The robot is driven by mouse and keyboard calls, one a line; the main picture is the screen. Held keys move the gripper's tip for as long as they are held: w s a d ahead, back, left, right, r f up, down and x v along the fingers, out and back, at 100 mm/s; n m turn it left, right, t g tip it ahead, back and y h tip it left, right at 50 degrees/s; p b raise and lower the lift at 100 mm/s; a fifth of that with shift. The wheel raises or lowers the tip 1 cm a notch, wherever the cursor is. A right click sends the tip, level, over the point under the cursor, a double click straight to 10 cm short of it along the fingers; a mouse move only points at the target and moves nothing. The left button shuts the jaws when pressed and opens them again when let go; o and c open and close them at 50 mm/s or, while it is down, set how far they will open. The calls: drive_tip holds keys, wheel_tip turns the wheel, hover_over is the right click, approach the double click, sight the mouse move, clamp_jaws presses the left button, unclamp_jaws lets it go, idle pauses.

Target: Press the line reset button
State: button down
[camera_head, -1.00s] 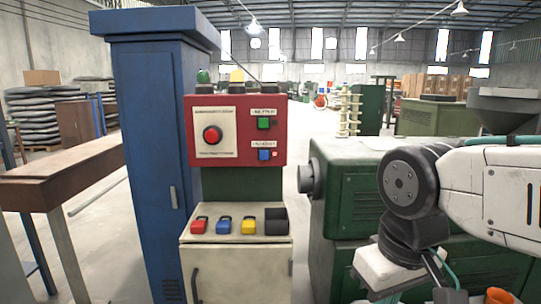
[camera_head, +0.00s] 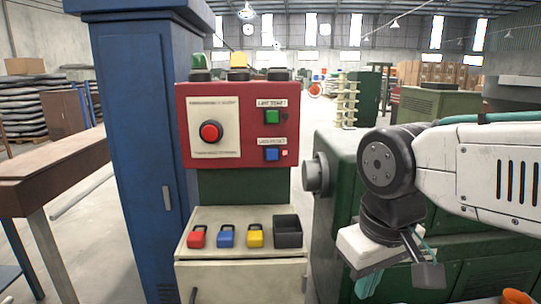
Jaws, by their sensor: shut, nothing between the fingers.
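A red control panel (camera_head: 237,124) stands straight ahead on a green post. The blue button (camera_head: 271,155), low on its right side, sits under a small label that seems to read line reset. A green button (camera_head: 272,117) sits above it under its own label. A large red mushroom button (camera_head: 210,132) is on a pale plate at the left. My gripper (camera_head: 368,284) hangs from the white wrist block, right of and below the panel, pointing down. It looks shut and empty. It is well apart from the blue button, and nothing covers the buttons.
A pale shelf (camera_head: 217,246) below bears red, blue and yellow padlocks and a dark bin (camera_head: 287,231). A blue cabinet (camera_head: 135,150) stands left. A green machine (camera_head: 335,150) with a grey knob stands right, near my arm.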

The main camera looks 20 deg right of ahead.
sight(272, 154)
drive_tip(key=w+d+r+n+h, duration=0.1)
drive_tip(key=w+r+n+h, duration=0.15)
drive_tip(key=w, duration=0.35)
drive_tip(key=w+d+r+n+h, duration=0.1)
drive_tip(key=w+r+n+h, duration=0.15)
drive_tip(key=w, duration=0.35)
drive_tip(key=w+a+r+n+t+h, duration=0.3)
drive_tip(key=w+a, duration=0.4)
drive_tip(key=w, duration=0.5)
drive_tip(key=r+t+h, duration=0.1)
drive_tip(key=t, duration=0.1)
drive_tip(key=shift+w+a+n+t, duration=0.25)
drive_tip(key=shift+a+n+t, duration=0.15)
drive_tip(key=shift+r, duration=0.1)
drive_tip(key=w+d, duration=0.2)
drive_tip(key=w, duration=0.6)
drive_tip(key=shift+w+d, duration=0.15)
drive_tip(key=shift+d, duration=0.25)
drive_tip(key=shift+w+d, duration=0.15)
drive_tip(key=shift+w, duration=0.25)
